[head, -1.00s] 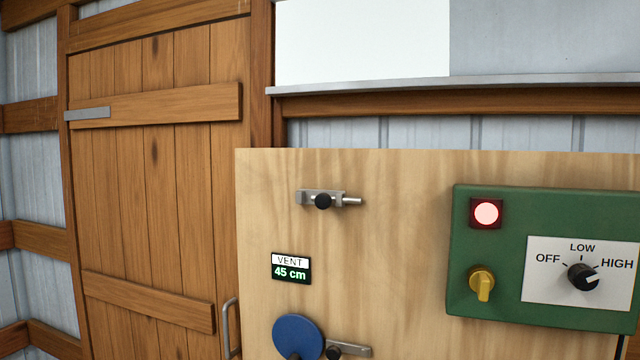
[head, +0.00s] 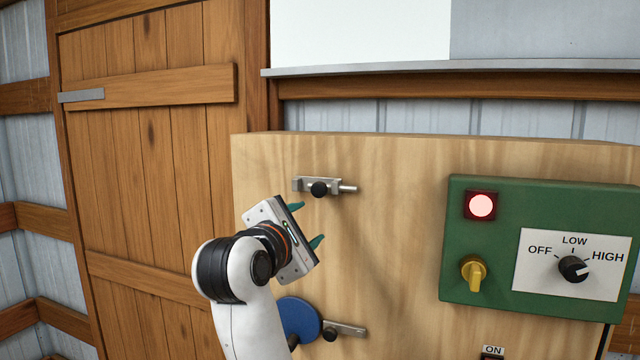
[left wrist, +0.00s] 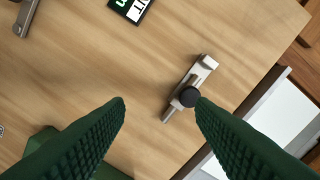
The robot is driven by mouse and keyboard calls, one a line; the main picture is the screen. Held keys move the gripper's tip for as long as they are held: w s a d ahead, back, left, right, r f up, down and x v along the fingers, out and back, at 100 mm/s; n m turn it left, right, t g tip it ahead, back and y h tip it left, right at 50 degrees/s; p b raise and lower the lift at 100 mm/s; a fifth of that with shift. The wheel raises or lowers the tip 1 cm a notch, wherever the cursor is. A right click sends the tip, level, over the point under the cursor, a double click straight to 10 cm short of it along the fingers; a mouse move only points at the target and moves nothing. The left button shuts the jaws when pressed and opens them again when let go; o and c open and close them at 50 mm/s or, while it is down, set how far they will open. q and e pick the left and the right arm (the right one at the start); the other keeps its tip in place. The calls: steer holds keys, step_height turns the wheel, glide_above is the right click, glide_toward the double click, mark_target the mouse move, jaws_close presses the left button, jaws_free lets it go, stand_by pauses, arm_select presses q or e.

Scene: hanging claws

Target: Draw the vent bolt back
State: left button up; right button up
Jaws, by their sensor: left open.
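The upper bolt (head: 319,189) is a grey metal slide with a black knob on the wooden panel; its rod sticks out to the right in the head view. It also shows in the left wrist view (left wrist: 202,72), its knob close to the right-hand fingertip. A similar lower bolt (head: 345,328) sits beside a blue disc. No label on either bolt is readable. My left gripper (head: 311,222) is open and empty, just below the upper bolt, its green fingers pointing toward the panel. The knob is not between the fingers. My right gripper is not in view.
The VENT display (left wrist: 132,8) shows at the top of the wrist view; my gripper hides it in the head view. A green control box (head: 495,205) with a lit red lamp, yellow switch and dial is on the right. The blue disc (head: 299,318) is below.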

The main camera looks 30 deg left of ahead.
mark_target(318, 190)
arm_select(q)
step_height(318, 190, up, 4)
steer(key=s+n, duration=0.2)
steer(key=shift+t+y, duration=0.3)
steer(key=p+x, duration=0.2)
steer(key=x, duration=0.3)
steer(key=p+x, duration=0.3)
steer(key=x, duration=0.3)
steer(key=shift+w+a, duration=0.15)
steer(key=shift+a, duration=0.15)
steer(key=shift+w+a+f+p, duration=0.15)
steer(key=shift+w+p, duration=0.15)
steer(key=shift+w, duration=0.25)
